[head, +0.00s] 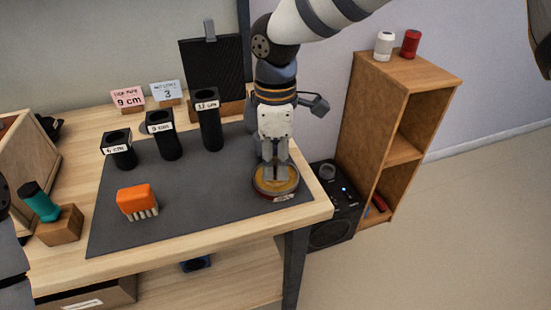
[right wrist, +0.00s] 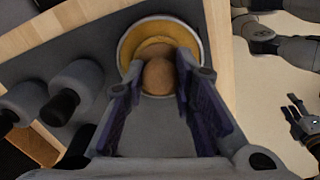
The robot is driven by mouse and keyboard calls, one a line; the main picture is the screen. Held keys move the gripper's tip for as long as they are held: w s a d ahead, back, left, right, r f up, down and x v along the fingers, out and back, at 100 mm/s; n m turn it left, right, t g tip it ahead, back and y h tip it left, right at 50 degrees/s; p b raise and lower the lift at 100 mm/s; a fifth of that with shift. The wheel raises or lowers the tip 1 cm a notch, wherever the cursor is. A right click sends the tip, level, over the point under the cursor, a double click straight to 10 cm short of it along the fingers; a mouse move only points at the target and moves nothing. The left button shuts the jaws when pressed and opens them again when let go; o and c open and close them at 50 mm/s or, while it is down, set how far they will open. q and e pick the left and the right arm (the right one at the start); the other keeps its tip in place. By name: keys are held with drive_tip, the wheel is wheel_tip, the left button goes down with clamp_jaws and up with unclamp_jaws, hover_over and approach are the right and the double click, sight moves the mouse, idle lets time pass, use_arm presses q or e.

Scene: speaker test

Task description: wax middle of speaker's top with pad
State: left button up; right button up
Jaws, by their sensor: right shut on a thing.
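My right gripper (head: 274,172) points down over a round tin of yellow wax (head: 262,191) at the right end of the dark mat. In the right wrist view its fingers (right wrist: 152,95) are shut on a rounded brown pad (right wrist: 158,77), which sits over or in the tin (right wrist: 128,45). I cannot tell whether the pad touches the wax. The black speaker (head: 347,208) stands low to the right of the table, with a knob and a blue light on its top. Dark parts of my left arm show at the left edge; its jaws cannot be made out.
Three black labelled tubes (head: 165,140) and an orange brush (head: 136,200) stand on the dark mat (head: 190,225). A teal-handled tool (head: 40,203) rests on a wooden block at left. A wooden shelf (head: 364,110) with two cans on top stands behind the speaker.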

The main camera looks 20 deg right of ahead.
sight(275, 160)
idle(0.4)
wheel_tip(275, 160, up, 4)
drive_tip(key=shift+r+p, duration=0.25)
drive_tip(key=shift+p, duration=0.2)
drive_tip(key=shift+r, duration=1.25)
use_arm(q)
drive_tip(key=shift+w+r+t, duration=0.4)
drive_tip(key=shift+w+r, duration=0.3)
drive_tip(key=shift+w, duration=0.1)
use_arm(e)
drive_tip(key=shift+f, duration=0.1)
